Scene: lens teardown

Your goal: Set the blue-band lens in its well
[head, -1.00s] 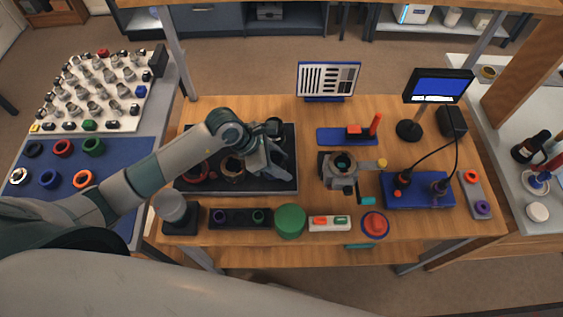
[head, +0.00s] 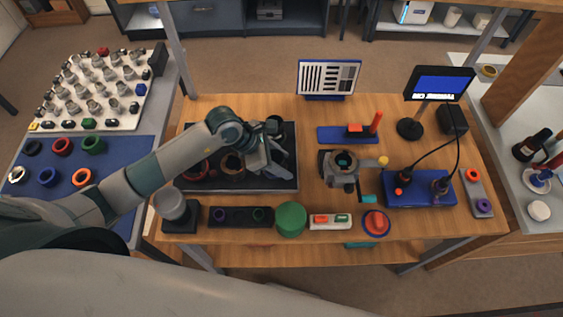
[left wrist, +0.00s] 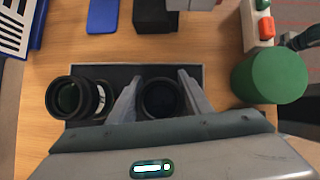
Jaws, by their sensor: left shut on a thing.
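My left gripper (head: 272,165) is over the right part of the dark tray (head: 292,184). In the left wrist view its two fingers (left wrist: 160,84) close on either side of a dark round piece (left wrist: 162,98), seen from above; no blue band shows, so I cannot tell that it is the blue-band lens. A black lens (left wrist: 80,98) stands beside it at the tray's far end and shows behind my gripper in the head view (head: 273,125). A red-ringed lens (head: 194,169) and a brownish-ringed lens (head: 232,164) are in the tray's left and middle. Which well is beneath my gripper is hidden.
A green cylinder (head: 291,219) and a black strip holder (head: 241,217) stand before the tray. A grey device with a crank (head: 342,169) stands to the right. A striped chart (head: 328,78) is behind. Bare tabletop lies between tray and chart.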

